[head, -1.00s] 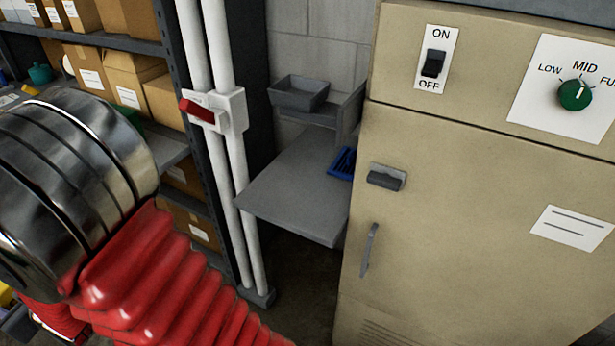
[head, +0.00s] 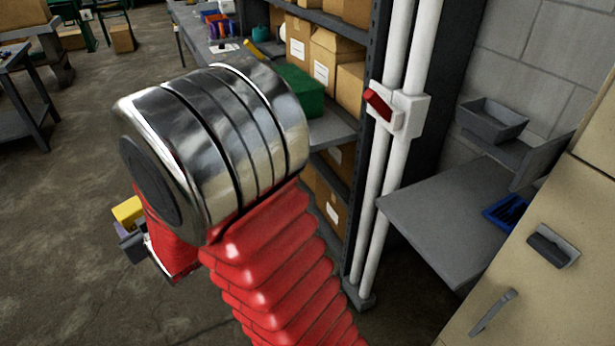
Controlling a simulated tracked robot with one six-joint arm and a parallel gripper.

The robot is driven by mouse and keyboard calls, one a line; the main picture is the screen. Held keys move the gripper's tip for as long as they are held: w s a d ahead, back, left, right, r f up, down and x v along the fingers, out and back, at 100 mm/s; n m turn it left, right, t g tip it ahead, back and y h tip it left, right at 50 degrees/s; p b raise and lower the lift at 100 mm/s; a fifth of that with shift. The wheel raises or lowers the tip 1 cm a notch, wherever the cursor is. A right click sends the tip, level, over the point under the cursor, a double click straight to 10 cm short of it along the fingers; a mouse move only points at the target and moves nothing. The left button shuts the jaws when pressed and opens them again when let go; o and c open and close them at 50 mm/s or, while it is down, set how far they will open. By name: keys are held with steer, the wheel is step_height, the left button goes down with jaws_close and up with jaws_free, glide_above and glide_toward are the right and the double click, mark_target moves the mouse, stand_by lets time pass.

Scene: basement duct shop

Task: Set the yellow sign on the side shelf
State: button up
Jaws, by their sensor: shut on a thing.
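The yellow sign (head: 128,210) shows in the head view as a small yellow piece at the left, beyond my red arm. My gripper (head: 131,240) is mostly hidden behind my arm, with only a dark grey part showing. It is shut on the yellow sign and holds it over the floor. The side shelf (head: 430,210) is a flat grey plate at the right, beside the beige cabinet, well apart from my gripper. Most of its top is bare.
A blue tray (head: 508,211) lies at the shelf's right side. A grey bin (head: 491,120) stands on a ledge behind. White pipes with a red-levered box (head: 397,110) rise left of the shelf. The beige cabinet (head: 540,300) borders it. Open floor lies left.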

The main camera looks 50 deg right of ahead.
steer(key=shift+s+a, duration=0.1)
steer(key=shift+a, duration=0.05)
steer(key=s+d+r+m+g+h, duration=0.1)
steer(key=d+r+m+h, duration=0.15)
steer(key=d, duration=0.85)
steer(key=s+d+r+m+g+h, duration=0.1)
steer(key=s+d+r+m+h, duration=0.2)
steer(key=d, duration=0.7)
steer(key=s+d+r+m+g+h, duration=0.1)
steer(key=s+d+m+g+h, duration=0.2)
steer(key=d, duration=0.5)
steer(key=s+d+m+g+h, duration=0.1)
steer(key=s+d+m+h, duration=0.2)
steer(key=s+d, duration=0.45)
steer(key=s+d+r+m+g+h, duration=0.25)
steer(key=s+d+m+g, duration=0.3)
steer(key=s+d, duration=0.75)
steer(key=s+d+m+g, duration=0.2)
steer(key=s+m+g, duration=0.1)
steer(key=s, duration=0.7)
steer(key=s+d+m+g, duration=0.2)
steer(key=s+g, duration=0.4)
steer(key=s, duration=0.5)
steer(key=shift+s+d+m+y, duration=0.3)
steer(key=shift+d+m, duration=0.1)
steer(key=shift+d, duration=0.25)
steer(key=shift+f, duration=0.15)
